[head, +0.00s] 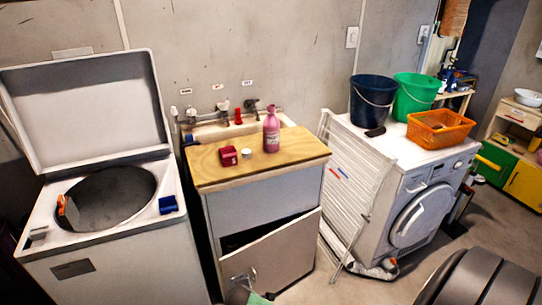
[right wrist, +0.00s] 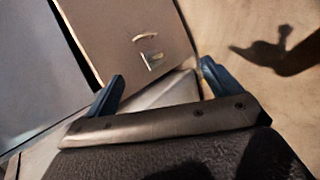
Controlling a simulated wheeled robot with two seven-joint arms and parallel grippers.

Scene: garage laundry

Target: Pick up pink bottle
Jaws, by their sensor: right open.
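The pink bottle (head: 271,131) stands upright on the wooden top (head: 300,152) of the sink cabinet in the head view, near its back edge. My right gripper (right wrist: 160,88) shows in the right wrist view with its two blue fingers wide apart and nothing between them. Beyond it are a cabinet door with a metal handle (right wrist: 148,50) and the floor. The bottle is not in the right wrist view. My left gripper is in neither view.
A red box (head: 228,156) and a small white-topped item (head: 246,153) are left of the bottle. The cabinet door (head: 270,252) hangs ajar. A folded drying rack (head: 352,185) leans right, beside the washing machine (head: 420,210). An open-lidded washer (head: 115,255) stands left.

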